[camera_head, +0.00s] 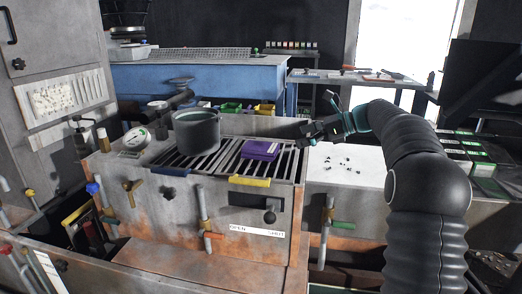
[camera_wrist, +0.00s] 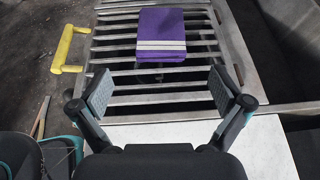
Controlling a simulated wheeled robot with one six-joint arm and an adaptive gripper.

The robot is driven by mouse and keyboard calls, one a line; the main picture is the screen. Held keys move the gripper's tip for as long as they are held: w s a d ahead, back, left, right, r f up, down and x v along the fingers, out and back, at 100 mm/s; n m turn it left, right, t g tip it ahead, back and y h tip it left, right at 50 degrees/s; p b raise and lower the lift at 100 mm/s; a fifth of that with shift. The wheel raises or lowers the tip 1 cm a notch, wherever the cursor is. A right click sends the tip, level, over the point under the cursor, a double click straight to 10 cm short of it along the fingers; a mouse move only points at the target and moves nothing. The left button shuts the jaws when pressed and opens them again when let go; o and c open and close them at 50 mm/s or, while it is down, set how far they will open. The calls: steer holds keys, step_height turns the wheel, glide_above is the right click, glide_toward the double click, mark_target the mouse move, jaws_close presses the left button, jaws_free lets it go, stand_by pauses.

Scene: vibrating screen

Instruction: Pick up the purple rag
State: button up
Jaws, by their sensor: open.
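The purple rag (camera_head: 261,150) lies folded on the slatted metal grate, to the right of a grey pot. In the wrist view the purple rag (camera_wrist: 161,34) shows two pale stripes near its near edge and lies ahead of my fingers, between their lines. My gripper (camera_head: 322,126) is open and empty, to the right of the rag and apart from it. In the wrist view my gripper (camera_wrist: 161,98) has its two padded fingers spread wide over the near end of the grate.
The grey pot (camera_head: 197,132) stands on the grate (camera_head: 226,158) left of the rag. A yellow handle (camera_head: 249,181) sits at the grate's front edge. A white surface (camera_head: 345,166) with small dark bits lies to the right. Bottles and a gauge (camera_head: 136,139) stand at the left.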

mark_target(263, 146)
steer(key=x, duration=1.3)
steer(key=shift+w+a+b, duration=0.15)
steer(key=shift+a+b, duration=0.2)
steer(key=shift+a, duration=0.05)
steer(key=c, duration=1)
steer(key=shift+r, duration=0.45)
steer(key=r, duration=0.3)
steer(key=shift+s+r+p, duration=0.25)
steer(key=shift+p, duration=0.05)
steer(key=s+a+r, duration=0.1)
steer(key=s+r, duration=0.5)
steer(key=s, duration=0.5)
steer(key=shift+a+r+b, duration=0.25)
steer(key=shift+r+b, duration=0.05)
steer(key=shift+b, duration=0.1)
